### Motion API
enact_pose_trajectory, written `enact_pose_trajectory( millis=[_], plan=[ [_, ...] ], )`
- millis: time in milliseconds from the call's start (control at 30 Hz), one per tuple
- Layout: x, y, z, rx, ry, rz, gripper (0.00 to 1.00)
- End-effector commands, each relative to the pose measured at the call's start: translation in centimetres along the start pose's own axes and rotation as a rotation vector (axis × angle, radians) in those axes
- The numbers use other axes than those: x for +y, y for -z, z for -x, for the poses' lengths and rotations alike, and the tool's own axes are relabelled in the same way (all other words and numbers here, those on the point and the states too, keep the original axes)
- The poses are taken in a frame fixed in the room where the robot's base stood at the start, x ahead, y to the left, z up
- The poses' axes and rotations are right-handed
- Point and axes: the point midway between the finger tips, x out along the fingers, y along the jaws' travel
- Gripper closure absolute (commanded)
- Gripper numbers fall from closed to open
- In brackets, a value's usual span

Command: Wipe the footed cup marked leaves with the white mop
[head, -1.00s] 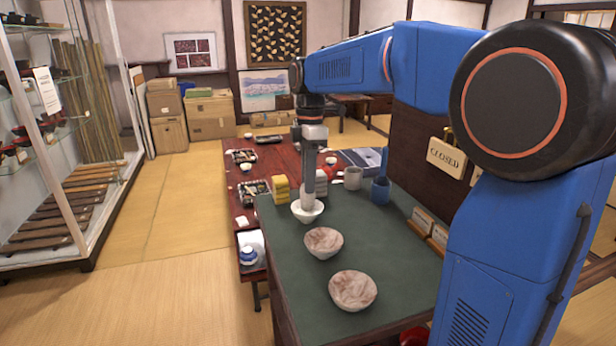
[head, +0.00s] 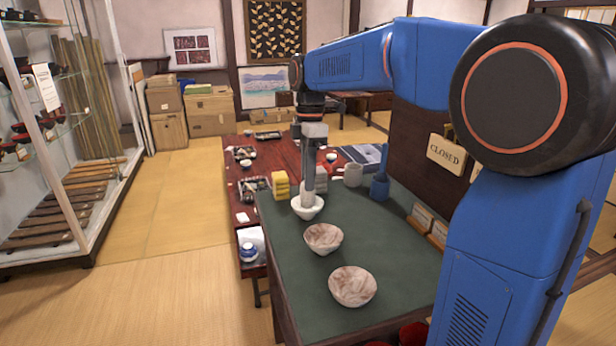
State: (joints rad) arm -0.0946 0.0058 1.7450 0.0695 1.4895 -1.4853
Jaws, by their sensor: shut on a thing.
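A small white cup (head: 310,214) stands at the far left part of the green counter top. I cannot make out a leaf mark or a foot on it at this size. My gripper (head: 308,194) points down at the cup, its lower end at the mouth. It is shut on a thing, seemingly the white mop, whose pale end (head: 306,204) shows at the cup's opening. The rest of the mop is hidden or too small to tell, and I cannot tell whether it touches the cup's inside.
Two marbled bowls (head: 323,238) (head: 352,287) stand nearer on the green counter (head: 385,245). Yellow blocks (head: 280,185) stand left of the cup. Card holders (head: 421,217) line the right edge.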

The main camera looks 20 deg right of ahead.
Motion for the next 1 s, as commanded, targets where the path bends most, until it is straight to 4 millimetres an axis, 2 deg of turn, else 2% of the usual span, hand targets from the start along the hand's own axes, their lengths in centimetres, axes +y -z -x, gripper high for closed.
enact_pose_trajectory(
  millis=[1000],
  plan=[
    [0.13, -0.05, -0.96, 0.0, -0.001, 0.0, 1.0]
  ],
)
